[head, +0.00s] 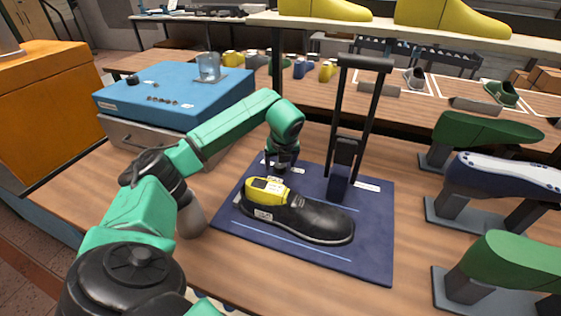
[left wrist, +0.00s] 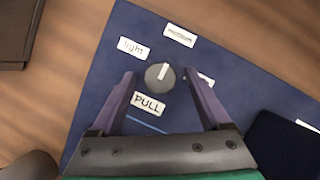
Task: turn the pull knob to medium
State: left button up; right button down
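In the left wrist view the round grey knob (left wrist: 160,75) sits on a dark blue board (left wrist: 110,50). Its white pointer line faces up and slightly right, between the "light" label (left wrist: 133,48) and the "medium" label (left wrist: 180,35), nearer "medium". A "PULL" label (left wrist: 148,104) lies just below the knob; another label is partly hidden by a finger. My left gripper (left wrist: 163,77) is open, one finger on each side of the knob; contact cannot be told. In the head view my left gripper (head: 282,163) is low over the board's back left, hiding the knob. My right gripper is not in view.
A black shoe (head: 318,221) with a yellow last (head: 267,192) lies on the board in front of my gripper. A tall black frame (head: 343,150) stands to the right. A blue machine (head: 165,95) is behind left; green lasts (head: 490,130) on stands are at right.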

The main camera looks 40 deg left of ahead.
pick_arm(q)
jog(key=v, duration=1.4)
jog(key=shift+r+b, duration=0.3)
jog(key=shift+b, duration=0.05)
jog(key=shift+d, duration=0.1)
